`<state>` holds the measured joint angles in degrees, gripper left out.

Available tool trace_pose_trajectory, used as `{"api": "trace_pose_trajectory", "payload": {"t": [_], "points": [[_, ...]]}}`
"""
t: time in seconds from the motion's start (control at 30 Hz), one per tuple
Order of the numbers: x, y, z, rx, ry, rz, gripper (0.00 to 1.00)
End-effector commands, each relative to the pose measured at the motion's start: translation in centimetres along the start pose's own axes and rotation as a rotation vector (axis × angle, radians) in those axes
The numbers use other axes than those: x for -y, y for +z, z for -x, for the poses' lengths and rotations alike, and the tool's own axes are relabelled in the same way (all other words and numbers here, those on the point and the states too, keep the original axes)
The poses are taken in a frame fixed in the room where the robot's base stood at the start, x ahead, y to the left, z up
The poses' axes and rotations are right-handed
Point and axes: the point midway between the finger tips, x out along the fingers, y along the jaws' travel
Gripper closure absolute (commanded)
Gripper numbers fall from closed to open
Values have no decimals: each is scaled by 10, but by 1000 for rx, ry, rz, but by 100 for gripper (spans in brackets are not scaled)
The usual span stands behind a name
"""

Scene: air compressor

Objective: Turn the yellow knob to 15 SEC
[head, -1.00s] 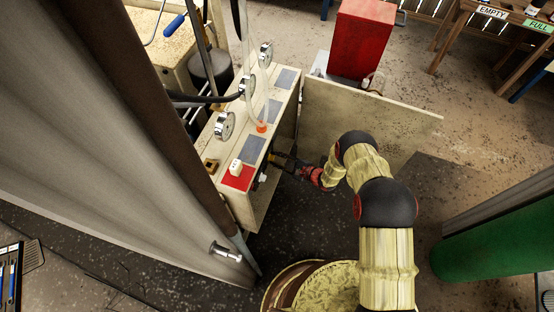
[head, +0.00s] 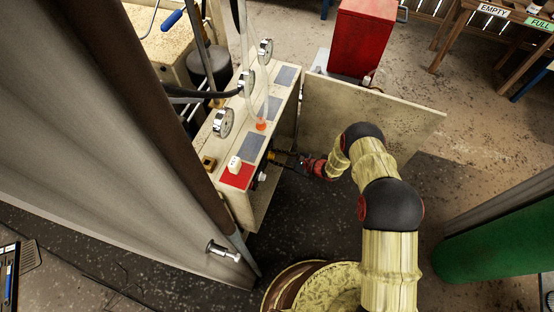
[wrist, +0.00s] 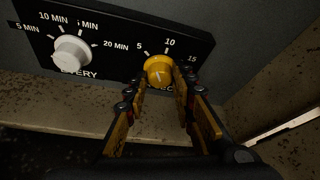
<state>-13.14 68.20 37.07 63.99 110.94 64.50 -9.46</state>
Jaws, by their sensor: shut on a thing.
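The yellow knob (wrist: 158,71) sits on a black dial panel (wrist: 118,42) in the wrist view, with marks 5, 10 and 15 around it. A thin pale line shows on its face, but which mark it points to is hard to tell. My gripper (wrist: 160,86) has one finger on each side of the knob and is shut on it. In the head view my gripper (head: 284,159) reaches the front of the cream cabinet (head: 262,190); the knob cannot be made out there.
A white knob (wrist: 72,52) with minute marks is left of the yellow knob. A ledge (wrist: 60,103) runs below the panel. In the head view, an open cabinet door (head: 365,115) stands close behind my arm. Gauges (head: 223,122) line the cabinet top.

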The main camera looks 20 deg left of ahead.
Motion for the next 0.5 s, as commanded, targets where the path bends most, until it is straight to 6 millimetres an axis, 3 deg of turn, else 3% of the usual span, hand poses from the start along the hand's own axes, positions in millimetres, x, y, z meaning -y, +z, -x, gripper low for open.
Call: {"api": "trace_pose_trajectory", "payload": {"t": [0.5], "points": [[4, -3, -1, 0, 188, -451, 100]]}}
